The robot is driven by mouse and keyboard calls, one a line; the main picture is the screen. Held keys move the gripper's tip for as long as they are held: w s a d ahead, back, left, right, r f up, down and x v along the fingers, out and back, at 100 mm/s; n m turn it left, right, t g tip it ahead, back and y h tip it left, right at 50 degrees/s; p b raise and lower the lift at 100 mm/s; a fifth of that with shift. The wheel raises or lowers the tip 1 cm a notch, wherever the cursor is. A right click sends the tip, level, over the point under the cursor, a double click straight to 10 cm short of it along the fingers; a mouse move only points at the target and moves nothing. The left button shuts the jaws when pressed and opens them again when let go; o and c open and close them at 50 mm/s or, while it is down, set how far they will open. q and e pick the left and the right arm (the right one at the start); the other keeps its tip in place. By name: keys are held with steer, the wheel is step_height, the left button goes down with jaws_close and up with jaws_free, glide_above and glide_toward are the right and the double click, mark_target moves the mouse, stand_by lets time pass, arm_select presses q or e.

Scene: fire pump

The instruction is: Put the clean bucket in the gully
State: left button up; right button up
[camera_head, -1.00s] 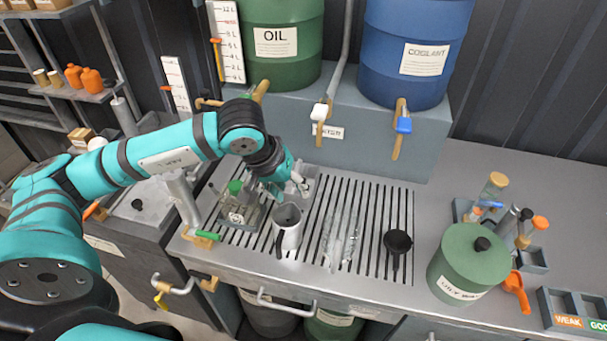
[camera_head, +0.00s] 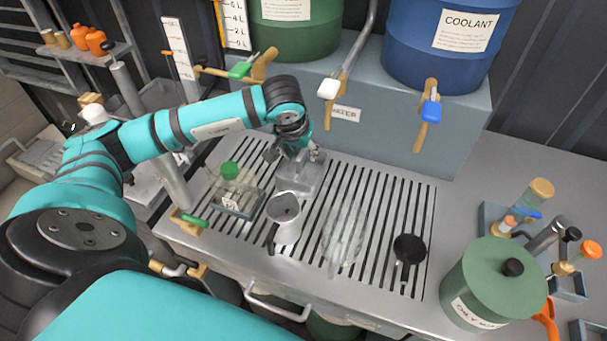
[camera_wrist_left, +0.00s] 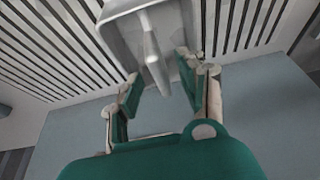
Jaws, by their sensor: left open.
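My left gripper (camera_head: 294,156) is open at the back of the slatted grate (camera_head: 395,205), over a grey metal vessel (camera_head: 298,182). In the left wrist view the same vessel (camera_wrist_left: 118,38) has a pale handle-like bar, which stands between the open fingers (camera_wrist_left: 158,74). I see no finger closed on it. A grey jug (camera_head: 284,212) with a black handle stands on the grate in front of the vessel. I cannot tell for sure which vessel is the clean bucket, or whether this grate is the gully. My right gripper is not in view.
A clear container with a green cap (camera_head: 236,185), a clear vessel (camera_head: 342,238) and a black funnel (camera_head: 408,248) are on the grate. A green lidded drum (camera_head: 495,285) stands at right. Taps, including the blue-handled one (camera_head: 431,112), overhang the back.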

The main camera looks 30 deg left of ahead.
mark_target(305, 158)
arm_select(q)
steer(key=shift+f, duration=0.45)
steer(key=b+x, duration=0.1)
steer(key=x, duration=0.1)
steer(key=b+x, duration=0.1)
steer(key=x, duration=0.1)
steer(key=shift+w+a+f, duration=0.1)
steer(key=shift+w+f, duration=0.15)
steer(key=shift+w, duration=0.25)
steer(key=shift+f, duration=0.1)
steer(key=shift+c, duration=0.5)
jaws_close()
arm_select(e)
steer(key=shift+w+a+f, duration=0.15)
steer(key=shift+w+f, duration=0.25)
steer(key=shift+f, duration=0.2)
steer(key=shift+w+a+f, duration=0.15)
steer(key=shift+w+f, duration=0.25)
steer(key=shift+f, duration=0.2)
